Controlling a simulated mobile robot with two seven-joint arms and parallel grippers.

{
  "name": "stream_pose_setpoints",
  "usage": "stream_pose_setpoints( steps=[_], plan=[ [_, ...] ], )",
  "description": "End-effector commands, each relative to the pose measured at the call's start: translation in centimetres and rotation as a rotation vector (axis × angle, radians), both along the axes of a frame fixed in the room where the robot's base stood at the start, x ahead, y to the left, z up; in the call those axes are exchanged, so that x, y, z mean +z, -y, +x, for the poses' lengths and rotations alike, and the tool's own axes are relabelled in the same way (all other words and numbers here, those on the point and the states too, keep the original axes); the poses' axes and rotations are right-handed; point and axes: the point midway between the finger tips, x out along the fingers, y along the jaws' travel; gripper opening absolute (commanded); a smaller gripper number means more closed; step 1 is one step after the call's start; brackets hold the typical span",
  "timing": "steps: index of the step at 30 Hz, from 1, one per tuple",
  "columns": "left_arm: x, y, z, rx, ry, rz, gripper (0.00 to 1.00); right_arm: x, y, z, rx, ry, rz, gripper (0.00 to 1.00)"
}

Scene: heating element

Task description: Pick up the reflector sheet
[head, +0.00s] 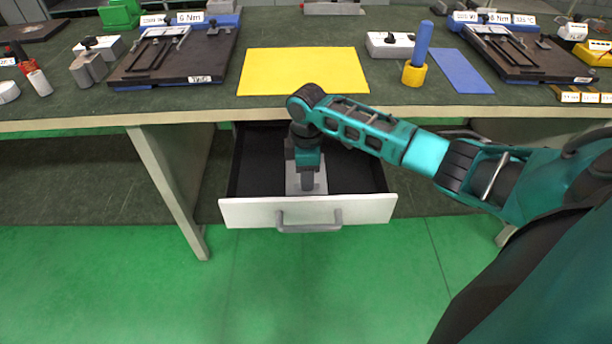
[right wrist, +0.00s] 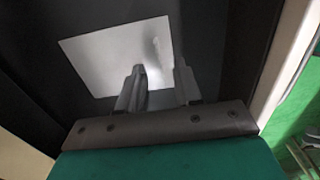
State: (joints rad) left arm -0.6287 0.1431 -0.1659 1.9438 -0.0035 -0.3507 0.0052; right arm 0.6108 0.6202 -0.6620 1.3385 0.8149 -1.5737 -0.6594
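The reflector sheet looks like a flat, pale grey rectangle (head: 319,183) lying inside the open drawer (head: 245,175). In the right wrist view the sheet (right wrist: 95,55) lies on the dark drawer bottom. My right gripper (head: 307,187) reaches down into the drawer over the sheet and hides part of it. In the right wrist view its two fingers (right wrist: 160,80) are spread apart, with their tips over the sheet's near edge. I cannot tell whether the tips touch the sheet. My left gripper is in neither view.
The drawer's white front with a grey handle (head: 309,221) stands out below the workbench (head: 270,105). On the bench are a yellow mat (head: 304,71), a blue mat (head: 458,71), a blue-handled tool in a yellow holder (head: 414,74) and two dark fixture boards. The green floor in front is clear.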

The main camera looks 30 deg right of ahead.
Motion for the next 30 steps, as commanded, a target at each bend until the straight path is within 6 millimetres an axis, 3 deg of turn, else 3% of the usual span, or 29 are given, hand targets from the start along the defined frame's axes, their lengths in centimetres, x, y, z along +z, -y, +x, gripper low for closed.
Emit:
stream_pose_setpoints(
  steps=[3,11,22,30],
  plan=[
    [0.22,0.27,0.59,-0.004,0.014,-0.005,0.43,-1.42,-0.04,-0.02,0.001,-0.001,0.001,0.34],
    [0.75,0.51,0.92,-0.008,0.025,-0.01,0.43,-1.68,-0.02,-0.01,0.001,0.001,0.0,0.34],
    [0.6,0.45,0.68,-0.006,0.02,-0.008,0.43,-1.65,0.0,-0.02,0.001,0.001,0.0,0.01],
    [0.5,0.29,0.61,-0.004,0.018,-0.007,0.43,-1.65,0.01,-0.02,0.001,0.001,-0.001,0.0]
  ],
)
